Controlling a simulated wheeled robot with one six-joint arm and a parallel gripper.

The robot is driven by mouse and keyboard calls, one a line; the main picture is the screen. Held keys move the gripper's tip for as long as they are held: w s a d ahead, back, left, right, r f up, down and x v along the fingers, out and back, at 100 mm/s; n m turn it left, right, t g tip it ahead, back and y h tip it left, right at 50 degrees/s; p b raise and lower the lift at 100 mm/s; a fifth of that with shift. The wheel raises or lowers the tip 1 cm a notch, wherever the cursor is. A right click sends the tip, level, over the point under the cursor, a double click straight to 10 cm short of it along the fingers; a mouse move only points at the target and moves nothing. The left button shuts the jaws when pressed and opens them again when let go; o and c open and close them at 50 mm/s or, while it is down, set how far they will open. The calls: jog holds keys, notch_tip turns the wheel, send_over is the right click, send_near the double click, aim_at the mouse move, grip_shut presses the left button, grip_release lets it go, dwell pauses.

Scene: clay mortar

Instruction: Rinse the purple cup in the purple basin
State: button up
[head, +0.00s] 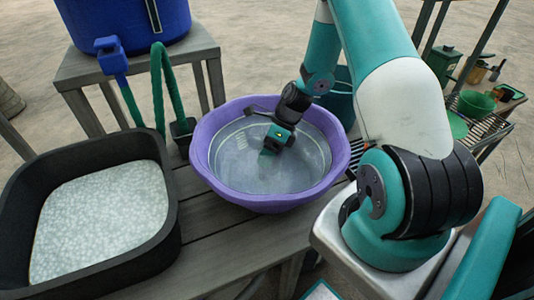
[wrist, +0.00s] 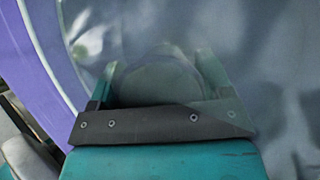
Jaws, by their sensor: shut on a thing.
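The purple basin (head: 268,203) stands on the wooden table and holds cloudy, greyish water. Its wall also shows at the left of the wrist view (wrist: 35,70). My gripper (head: 270,153) points down into the basin, its fingertips at or under the water. In the wrist view my gripper (wrist: 158,78) is shut on a round, dull grey shape, taken to be the purple cup (wrist: 158,82). The water blurs it and its purple colour does not show. In the head view the cup is hidden by my gripper and the water.
A black tub (head: 165,225) of pale, bubbly contents stands left of the basin. A blue barrel (head: 125,22) with a tap and green hose (head: 157,85) is behind. A wire rack (head: 488,112) with green dishes (head: 475,103) is at right. Bare table (head: 215,245) lies in front.

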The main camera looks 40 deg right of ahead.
jog(key=shift+r, duration=0.15)
jog(key=shift+p, duration=0.3)
jog(key=shift+w+a+p, duration=0.2)
jog(key=shift+a+p, duration=0.15)
jog(key=shift+a, duration=0.25)
jog(key=shift+s+d+p, duration=0.15)
jog(key=shift+s+d, duration=0.05)
jog(key=shift+d, duration=0.45)
jog(key=shift+s+d+p, duration=0.15)
jog(key=shift+s+d, duration=0.05)
jog(key=shift+d, duration=0.4)
jog(key=shift+w+a+p, duration=0.2)
jog(key=shift+a, duration=0.45)
jog(key=shift+w+a+p, duration=0.15)
jog(key=shift+a, duration=0.45)
jog(key=shift+s+d, duration=0.2)
jog(key=shift+d, duration=0.45)
jog(key=shift+s+d, duration=0.15)
jog(key=shift+d, duration=0.45)
jog(key=shift+w+a+p, duration=0.2)
jog(key=shift+a+p, duration=0.1)
jog(key=shift+a, duration=0.35)
jog(key=shift+w+a+p, duration=0.15)
jog(key=shift+a+p, duration=0.1)
jog(key=shift+a, duration=0.35)
jog(key=shift+s+d, duration=0.15)
jog(key=shift+d, duration=0.5)
